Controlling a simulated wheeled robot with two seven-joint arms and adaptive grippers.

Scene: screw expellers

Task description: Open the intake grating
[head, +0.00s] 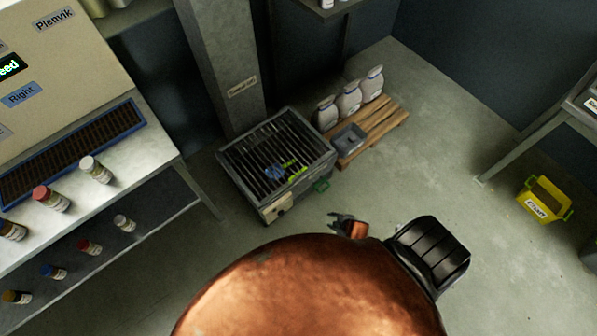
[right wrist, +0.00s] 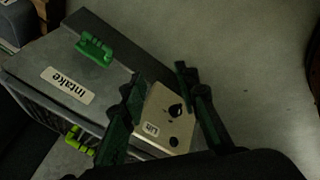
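The intake is a grey metal box on the floor, with a dark barred grating (head: 268,148) on top; all bars look level with the rim. A yellow-green handle (head: 296,169) lies at the grating's near edge. A beige panel (head: 277,208) is on the box's near side; in the right wrist view this panel (right wrist: 158,122) bears a "Lift" label and dark round holes. A green handle (head: 321,185) sticks out of the box's right side. My right gripper (head: 343,218) is open and empty; in the wrist view its fingers (right wrist: 160,78) flank the panel. My left gripper is out of view.
A wooden pallet (head: 385,125) with several white sacks and a grey bin (head: 349,138) stand right of the box. A pillar (head: 225,70) rises behind it. A shelf with bottles is at left. A yellow crate (head: 544,198) is far right, with open floor between.

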